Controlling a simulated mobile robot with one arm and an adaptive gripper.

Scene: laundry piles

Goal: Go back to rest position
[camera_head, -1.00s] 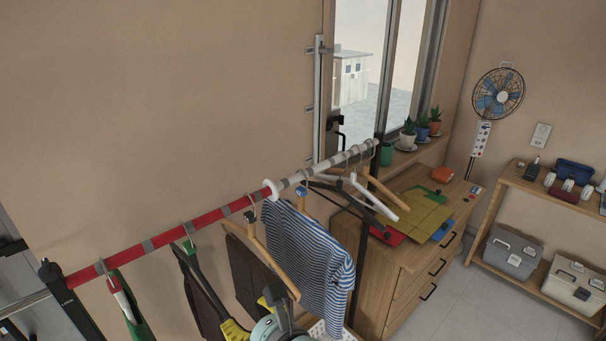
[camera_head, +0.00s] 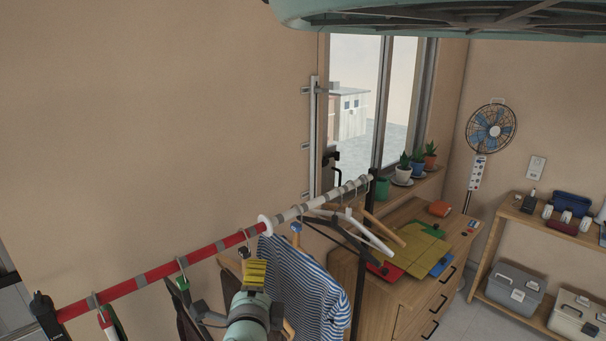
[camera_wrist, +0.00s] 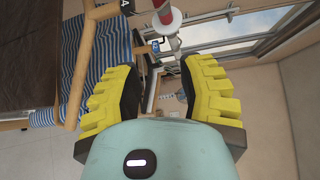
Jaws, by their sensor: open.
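My gripper (camera_head: 255,273) has yellow ribbed fingers and a teal body. In the head view it is in front of the clothes rail, between the dark garments and the striped shirt. In the wrist view its two fingers (camera_wrist: 158,92) stand wide apart with nothing between them. The rail (camera_head: 150,276) has a red section and a white section split by a white ring. A blue-and-white striped shirt (camera_head: 308,285) hangs just right of my gripper. Dark garments on wooden hangers hang behind it and are partly hidden.
Empty hangers (camera_head: 370,235) hang at the rail's right end. The wall above the rail's left part is clear.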

